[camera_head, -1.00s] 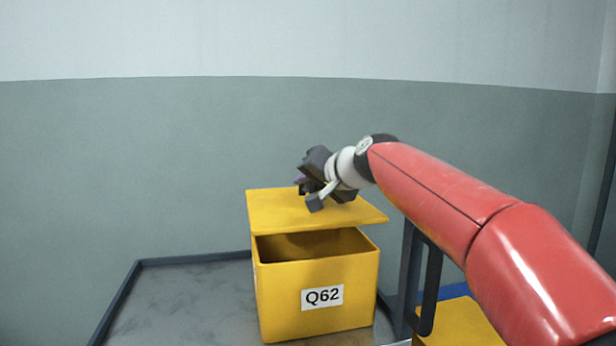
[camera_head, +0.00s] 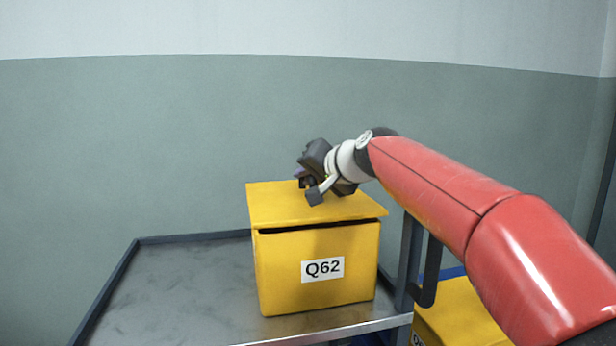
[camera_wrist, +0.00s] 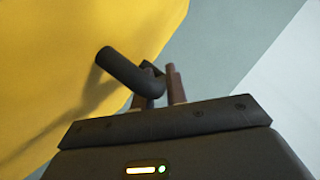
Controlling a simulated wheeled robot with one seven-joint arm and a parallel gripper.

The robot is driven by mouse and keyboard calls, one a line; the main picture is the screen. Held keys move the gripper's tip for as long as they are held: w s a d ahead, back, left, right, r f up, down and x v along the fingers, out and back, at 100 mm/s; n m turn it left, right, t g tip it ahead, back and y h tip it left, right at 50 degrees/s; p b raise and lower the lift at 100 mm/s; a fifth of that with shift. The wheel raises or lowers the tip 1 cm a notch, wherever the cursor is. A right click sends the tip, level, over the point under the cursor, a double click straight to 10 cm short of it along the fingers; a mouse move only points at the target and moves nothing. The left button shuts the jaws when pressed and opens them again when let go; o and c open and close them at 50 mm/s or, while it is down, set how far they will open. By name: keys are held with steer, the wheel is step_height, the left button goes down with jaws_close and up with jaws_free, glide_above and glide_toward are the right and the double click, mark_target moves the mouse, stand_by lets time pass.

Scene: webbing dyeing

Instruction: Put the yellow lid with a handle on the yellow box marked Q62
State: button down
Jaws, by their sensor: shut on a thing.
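The yellow box marked Q62 (camera_head: 300,285) stands upright on a grey metal table. The yellow lid (camera_head: 275,203) is just above the box opening, with a thin dark gap showing along the front edge. The lid reaches slightly past the box's right side. My gripper (camera_head: 308,187) is over the lid's top. In the wrist view, the fingers (camera_wrist: 162,88) are shut on the lid's dark bar handle (camera_wrist: 128,70), with the yellow lid surface (camera_wrist: 70,60) behind. Whether the lid's back edge touches the box is hidden.
The grey table (camera_head: 180,285) has a raised dark rim and is clear left of the box. A dark upright post and handle (camera_head: 432,270) stand close on the right. Another yellow box (camera_head: 460,315) with some blue on it is lower right.

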steer(key=shift+f+b, duration=0.4)
steer(key=shift+b, duration=0.05)
steer(key=c, duration=1.3)
jaws_free()
